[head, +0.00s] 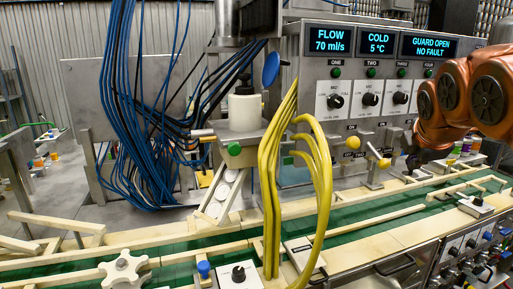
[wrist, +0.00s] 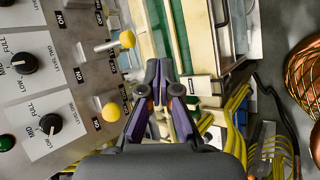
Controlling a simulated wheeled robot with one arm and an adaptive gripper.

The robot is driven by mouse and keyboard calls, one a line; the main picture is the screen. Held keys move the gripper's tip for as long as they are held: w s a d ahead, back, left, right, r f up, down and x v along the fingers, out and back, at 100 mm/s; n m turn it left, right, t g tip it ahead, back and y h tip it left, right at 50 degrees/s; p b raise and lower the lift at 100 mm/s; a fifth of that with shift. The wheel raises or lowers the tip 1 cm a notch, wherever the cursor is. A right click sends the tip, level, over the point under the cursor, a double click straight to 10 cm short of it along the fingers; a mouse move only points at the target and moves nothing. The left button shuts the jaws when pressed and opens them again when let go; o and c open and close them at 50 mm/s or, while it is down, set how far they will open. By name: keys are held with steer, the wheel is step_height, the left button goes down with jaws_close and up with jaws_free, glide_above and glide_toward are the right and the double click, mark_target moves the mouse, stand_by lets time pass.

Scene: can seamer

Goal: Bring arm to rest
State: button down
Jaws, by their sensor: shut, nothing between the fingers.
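My arm, with orange links, comes in at the right of the head view. My gripper (head: 413,164) hangs at its end in front of the grey control panel (head: 318,90), near the yellow-knobbed levers. The fingers are small and dark there. In the wrist view my gripper (wrist: 163,75) points away from the camera with its dark and purple fingers together and nothing between them. The green conveyor belt (wrist: 178,32) lies beyond the fingertips in that view.
Two yellow lever knobs (wrist: 127,39) stick out close to the left of my fingers. Yellow cables (head: 268,190) rise over the conveyor, and blue cables (head: 130,110) hang at left.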

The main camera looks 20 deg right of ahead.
steer(key=a+f+m+g+y, duration=0.1)
steer(key=a+f+m+y, duration=0.1)
steer(key=a+f, duration=0.6)
steer(key=a+f+m+g+y, duration=0.2)
steer(key=a+f, duration=0.4)
steer(key=a, duration=0.4)
steer(key=s+a+f+m+g+y, duration=0.1)
steer(key=s+a+f+m+g, duration=0.4)
steer(key=s+a+f+m, duration=0.4)
steer(key=s+a+f, duration=0.5)
steer(key=s+f, duration=0.1)
steer(key=s, duration=0.3)
steer(key=shift+m+y, duration=0.3)
steer(key=shift+y, duration=0.1)
steer(key=shift+w+d+f, duration=0.1)
steer(key=shift+d, duration=0.05)
